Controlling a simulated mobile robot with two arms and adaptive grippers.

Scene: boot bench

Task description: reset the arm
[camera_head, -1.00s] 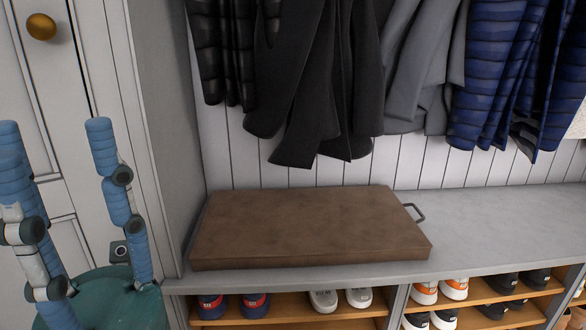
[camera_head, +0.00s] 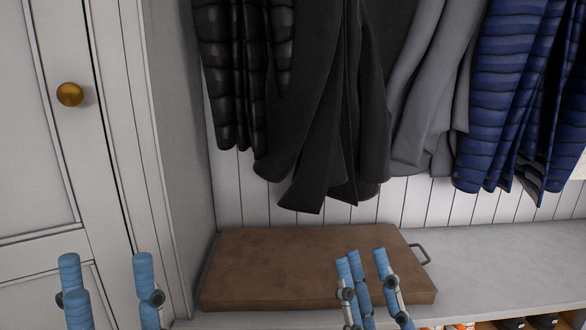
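My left gripper (camera_head: 107,265) is at the lower left of the head view, in front of the white cabinet. Its blue fingers point up and are spread apart, with nothing between them. My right gripper (camera_head: 366,258) is at the bottom, right of centre, in front of the right part of a brown bench cushion (camera_head: 290,262). Its blue fingers also point up with a gap between them and nothing held. The palms and both arms are below the picture edge. I cannot tell whether the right fingers touch the cushion.
The grey bench top (camera_head: 500,262) is clear right of the cushion, beyond a dark handle (camera_head: 421,252). Black jackets (camera_head: 322,120), a grey coat (camera_head: 432,95) and a blue jacket (camera_head: 500,90) hang above. The white cabinet (camera_head: 35,150) has a brass knob (camera_head: 70,94). Shoe tops show along the bottom right.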

